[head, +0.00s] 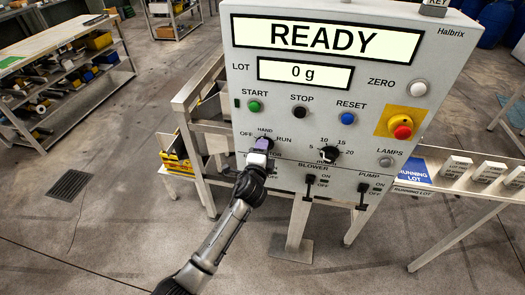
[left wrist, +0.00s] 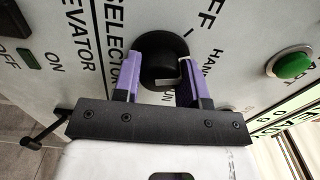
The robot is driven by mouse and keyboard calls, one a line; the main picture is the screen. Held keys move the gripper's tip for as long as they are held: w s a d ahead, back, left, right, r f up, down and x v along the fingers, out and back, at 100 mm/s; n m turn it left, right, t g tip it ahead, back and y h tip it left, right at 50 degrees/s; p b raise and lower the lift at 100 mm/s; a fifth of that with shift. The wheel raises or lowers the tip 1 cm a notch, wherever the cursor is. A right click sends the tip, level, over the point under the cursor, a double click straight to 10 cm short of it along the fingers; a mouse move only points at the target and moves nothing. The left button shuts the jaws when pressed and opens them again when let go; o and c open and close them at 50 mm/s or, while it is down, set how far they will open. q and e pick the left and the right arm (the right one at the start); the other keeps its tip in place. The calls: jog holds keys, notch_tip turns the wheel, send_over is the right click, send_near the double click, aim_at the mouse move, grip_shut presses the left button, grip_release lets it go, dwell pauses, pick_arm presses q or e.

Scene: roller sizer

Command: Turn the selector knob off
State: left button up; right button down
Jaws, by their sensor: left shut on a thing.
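The selector knob (left wrist: 163,62) is a round black knob on the white control panel, below START, with OFF, HAND and RUN printed around it. In the left wrist view it sits between the two purple fingers of my left gripper (left wrist: 160,78), which is shut on it. A pale mark shows on the knob's side facing HAND and RUN; its exact setting is hard to tell. In the head view my left gripper (head: 263,145) covers the knob and part of the SELECTOR label. My right gripper is in neither view.
The panel has a green START button (head: 254,106), a red emergency stop (head: 402,131) on yellow, and a black dial (head: 329,154) right of the knob. Blower (head: 310,181) and pump (head: 363,190) switches sit below. The display reads READY (head: 325,40) and 0 g.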

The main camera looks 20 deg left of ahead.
pick_arm(q)
jog(key=n, duration=0.4)
jog(key=shift+n, duration=2.2)
jog(key=o, duration=0.9)
jog(key=shift+o, duration=0.2)
jog(key=s+d+p, duration=0.2)
jog(key=s, duration=1.1)
jog(key=shift+s, duration=0.35)
